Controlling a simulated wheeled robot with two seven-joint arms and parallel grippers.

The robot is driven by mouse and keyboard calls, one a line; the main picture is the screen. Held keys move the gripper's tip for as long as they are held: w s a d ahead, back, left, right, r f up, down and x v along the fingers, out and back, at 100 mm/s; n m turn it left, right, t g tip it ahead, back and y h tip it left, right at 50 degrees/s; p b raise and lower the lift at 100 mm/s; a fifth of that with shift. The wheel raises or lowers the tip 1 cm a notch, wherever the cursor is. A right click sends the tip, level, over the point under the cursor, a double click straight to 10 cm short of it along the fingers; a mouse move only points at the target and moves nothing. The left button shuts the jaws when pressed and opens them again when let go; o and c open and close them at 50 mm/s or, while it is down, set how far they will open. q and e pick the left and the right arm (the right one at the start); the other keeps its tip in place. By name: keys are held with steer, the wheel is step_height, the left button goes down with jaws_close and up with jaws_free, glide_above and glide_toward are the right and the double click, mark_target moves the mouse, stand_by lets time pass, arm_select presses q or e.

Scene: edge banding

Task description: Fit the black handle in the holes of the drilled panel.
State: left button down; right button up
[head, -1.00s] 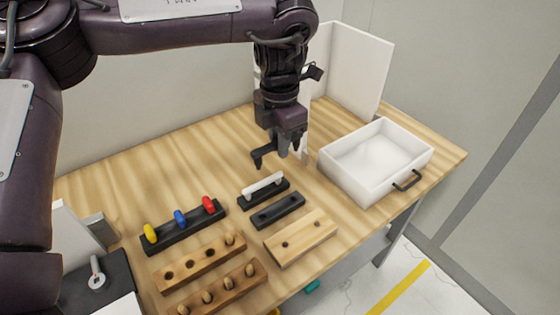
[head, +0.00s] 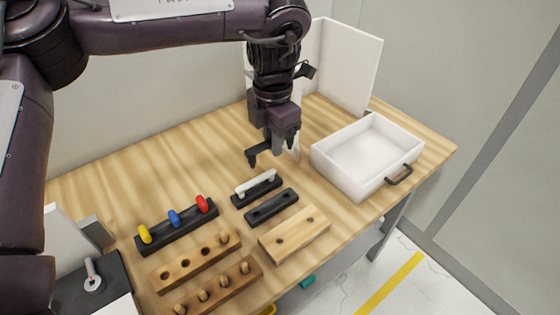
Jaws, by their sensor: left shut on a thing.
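The black handle (head: 253,158) is in my left gripper (head: 273,146), above the table behind the black holders. Its dark shape blends with the gripper, but one leg shows pointing down on the left side. The drilled panel (head: 308,232) is a light wooden block with two dark holes. It lies on the table in front of and to the right of the gripper, and its holes are empty. My right gripper is out of view.
Between gripper and panel lie a black holder with a white handle (head: 256,184) and an empty black holder (head: 272,207). A white drawer box (head: 335,178) stands right. Colored pegs (head: 174,218) and wooden peg blocks (head: 195,262) are left. The table behind them is clear.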

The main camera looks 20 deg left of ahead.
arm_select(q)
steer(key=s+d+f+p, duration=0.5)
steer(key=d+f+p, duration=0.2)
steer(key=f, duration=0.3)
steer(key=b, duration=0.4)
glide_above(297, 229)
steer(key=shift+f, duration=3.15)
steer(key=shift+f+b, duration=1)
steer(key=shift+b, duration=0.1)
steer(key=c, duration=1.3)
jaws_free()
steer(key=shift+c, duration=0.2)
steer(key=shift+r, duration=0.15)
steer(key=shift+r+p, duration=2.3)
steer(key=shift+r, duration=0.1)
steer(key=shift+s, duration=0.1)
